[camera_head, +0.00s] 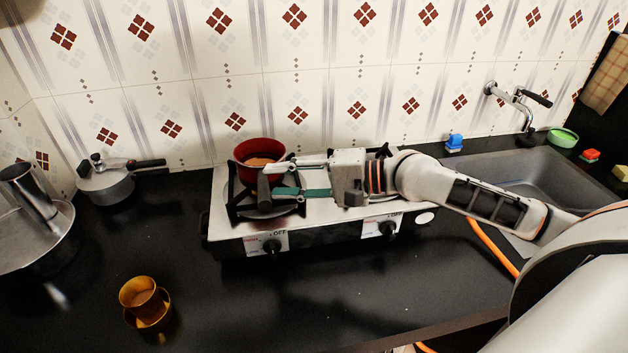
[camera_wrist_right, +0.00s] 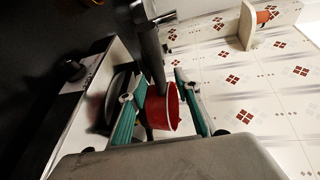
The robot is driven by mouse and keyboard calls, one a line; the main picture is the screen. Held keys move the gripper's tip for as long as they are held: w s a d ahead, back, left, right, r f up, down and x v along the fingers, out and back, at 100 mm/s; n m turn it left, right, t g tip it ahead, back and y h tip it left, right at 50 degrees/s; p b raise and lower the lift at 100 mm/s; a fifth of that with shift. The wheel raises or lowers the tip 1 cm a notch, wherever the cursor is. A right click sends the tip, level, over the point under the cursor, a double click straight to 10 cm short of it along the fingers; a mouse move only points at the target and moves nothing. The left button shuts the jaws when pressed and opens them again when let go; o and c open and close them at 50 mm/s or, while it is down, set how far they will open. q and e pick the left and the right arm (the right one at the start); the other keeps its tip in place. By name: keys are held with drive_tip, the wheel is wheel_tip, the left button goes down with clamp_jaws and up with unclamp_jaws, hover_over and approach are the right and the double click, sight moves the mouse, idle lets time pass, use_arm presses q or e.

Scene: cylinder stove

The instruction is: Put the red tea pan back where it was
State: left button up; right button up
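The red tea pan (camera_head: 260,152) stands on the left burner of the stove (camera_head: 335,208), with something brown inside it. It also shows in the right wrist view (camera_wrist_right: 161,110), with a dark bar, seemingly its handle, rising from it in the picture. My right gripper (camera_head: 272,180) reaches in from the right, low over the left burner, its fingertips close to the pan. In the right wrist view its teal fingers (camera_wrist_right: 162,98) are spread, with the pan showing between them. I cannot tell whether either finger touches it. My left gripper is not in view.
A lidded grey pot (camera_head: 108,188) stands at the back left, near a large metal vessel (camera_head: 35,225). The sink (camera_head: 500,180) is at the right. The counter before the stove is mostly clear.

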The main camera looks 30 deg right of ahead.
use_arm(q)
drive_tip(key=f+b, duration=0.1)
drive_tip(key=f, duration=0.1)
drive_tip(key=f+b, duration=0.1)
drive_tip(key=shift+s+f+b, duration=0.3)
use_arm(e)
drive_tip(key=v, duration=0.8)
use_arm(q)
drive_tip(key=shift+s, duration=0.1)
use_arm(e)
drive_tip(key=shift+s, duration=0.1)
